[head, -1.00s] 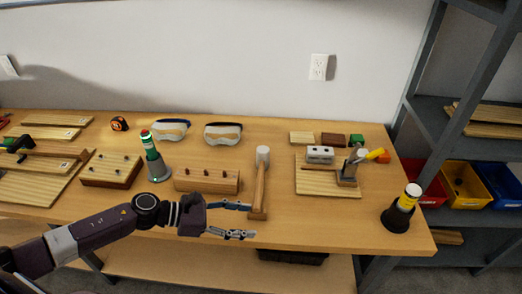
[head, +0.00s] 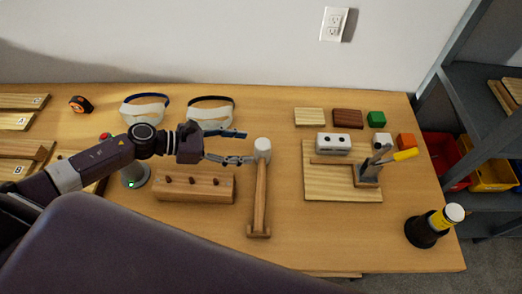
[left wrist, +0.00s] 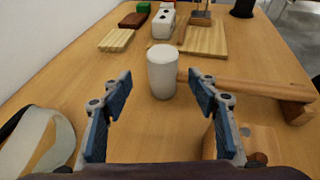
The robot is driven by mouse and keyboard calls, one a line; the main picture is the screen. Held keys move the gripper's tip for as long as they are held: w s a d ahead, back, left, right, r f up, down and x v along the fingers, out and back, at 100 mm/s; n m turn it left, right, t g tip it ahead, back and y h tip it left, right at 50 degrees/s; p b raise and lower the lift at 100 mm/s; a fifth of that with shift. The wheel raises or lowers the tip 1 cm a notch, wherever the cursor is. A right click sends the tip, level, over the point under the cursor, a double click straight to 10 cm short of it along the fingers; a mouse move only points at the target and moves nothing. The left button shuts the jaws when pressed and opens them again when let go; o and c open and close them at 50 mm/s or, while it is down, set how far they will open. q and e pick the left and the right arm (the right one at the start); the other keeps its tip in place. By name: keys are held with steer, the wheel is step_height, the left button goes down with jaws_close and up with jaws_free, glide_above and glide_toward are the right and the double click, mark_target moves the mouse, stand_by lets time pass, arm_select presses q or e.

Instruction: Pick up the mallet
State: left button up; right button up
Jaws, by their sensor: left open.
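The mallet lies on the wooden workbench, with a white head (head: 262,149) and a brown wooden handle (head: 260,195) running toward the front edge. My left gripper (head: 246,147) is open and empty, just left of the mallet head, with its fingers pointing right. In the left wrist view the mallet head (left wrist: 161,72) stands just ahead of and between the two blue-padded fingers of my left gripper (left wrist: 160,92). The handle (left wrist: 245,88) runs off to the right there. Whether a finger touches the mallet is not clear. My right gripper is not in view.
A wooden block with dark pegs (head: 195,192) lies left of the handle. Goggles (head: 212,116) lie behind my left gripper. A board (head: 325,186) with a clamp (head: 372,165) is to the right. A black holder with a yellow item (head: 430,228) stands at the right edge.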

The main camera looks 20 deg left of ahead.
mark_target(264, 146)
arm_select(q)
steer(key=shift+w+d+p, duration=0.2)
steer(key=shift+d+p, duration=0.1)
steer(key=shift+d, duration=0.6)
steer(key=p+x, duration=0.1)
steer(key=x, duration=0.1)
steer(key=p+x, duration=0.1)
steer(key=x, duration=0.1)
steer(key=shift+w+d+r, duration=0.15)
steer(key=shift+w+r, duration=0.05)
steer(key=shift+w+d+f, duration=0.15)
steer(key=shift+d+f, duration=0.15)
steer(key=shift+d, duration=0.1)
steer(key=c, duration=0.7)
steer(key=shift+r, duration=0.1)
jaws_close()
steer(key=shift+w, duration=0.1)
